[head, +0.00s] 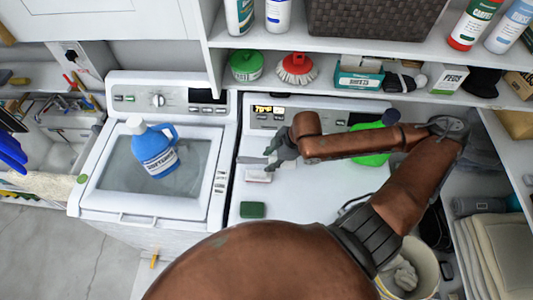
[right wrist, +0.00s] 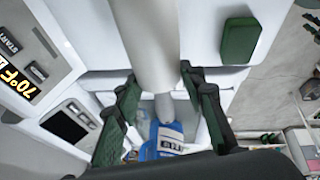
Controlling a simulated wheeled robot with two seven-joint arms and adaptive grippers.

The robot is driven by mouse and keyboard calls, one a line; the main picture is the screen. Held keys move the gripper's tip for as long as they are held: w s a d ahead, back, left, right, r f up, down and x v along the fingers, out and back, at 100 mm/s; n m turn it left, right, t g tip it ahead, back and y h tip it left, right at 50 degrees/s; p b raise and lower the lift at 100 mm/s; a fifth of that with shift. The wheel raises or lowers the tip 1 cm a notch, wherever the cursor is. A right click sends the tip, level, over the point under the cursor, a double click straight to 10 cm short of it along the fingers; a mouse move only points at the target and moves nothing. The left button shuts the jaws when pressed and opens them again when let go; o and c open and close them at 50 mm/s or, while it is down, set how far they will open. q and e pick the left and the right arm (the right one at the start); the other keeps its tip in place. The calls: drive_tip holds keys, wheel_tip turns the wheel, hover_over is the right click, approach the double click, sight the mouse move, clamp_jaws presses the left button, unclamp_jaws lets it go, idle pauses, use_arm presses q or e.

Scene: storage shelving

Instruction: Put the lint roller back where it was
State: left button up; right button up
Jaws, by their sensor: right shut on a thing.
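My right gripper (head: 272,153) is above the white top of the right-hand machine (head: 320,200), left of its middle. In the right wrist view its green-padded fingers (right wrist: 160,88) are shut on the lint roller, whose pale cylinder (right wrist: 148,35) runs from the top edge down between them. In the head view the roller is mostly hidden or too small to make out clearly. A small pale block-like shape (head: 258,176) shows just below the gripper; I cannot tell whether it is part of the roller. My left gripper is not in view.
A blue detergent jug (head: 155,152) stands on the left washer's lid. A green sponge (head: 252,210) lies at the right machine's front. A bright green thing (head: 370,158) is behind my arm.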

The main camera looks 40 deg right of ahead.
drive_tip(key=shift+w+d+f+b, duration=0.2)
drive_tip(key=shift+w+f+b, duration=0.15)
drive_tip(key=shift+b, duration=0.55)
drive_tip(key=w+d+f, duration=0.1)
drive_tip(key=w+f, duration=0.1)
drive_tip(key=w, duration=0.1)
drive_tip(key=w+d+f+p, duration=0.1)
drive_tip(key=w+d+f, duration=0.1)
drive_tip(key=w, duration=0.1)
drive_tip(key=w+d+f, duration=0.2)
drive_tip(key=w+f, duration=0.1)
drive_tip(key=shift+w+f, duration=0.1)
drive_tip(key=shift+w, duration=0.2)
drive_tip(key=shift+w+d+f, duration=0.2)
drive_tip(key=shift+w+f, duration=0.25)
drive_tip(key=shift+f, duration=0.25)
drive_tip(key=shift+f+p, duration=0.3)
drive_tip(key=shift+f, duration=1.2)
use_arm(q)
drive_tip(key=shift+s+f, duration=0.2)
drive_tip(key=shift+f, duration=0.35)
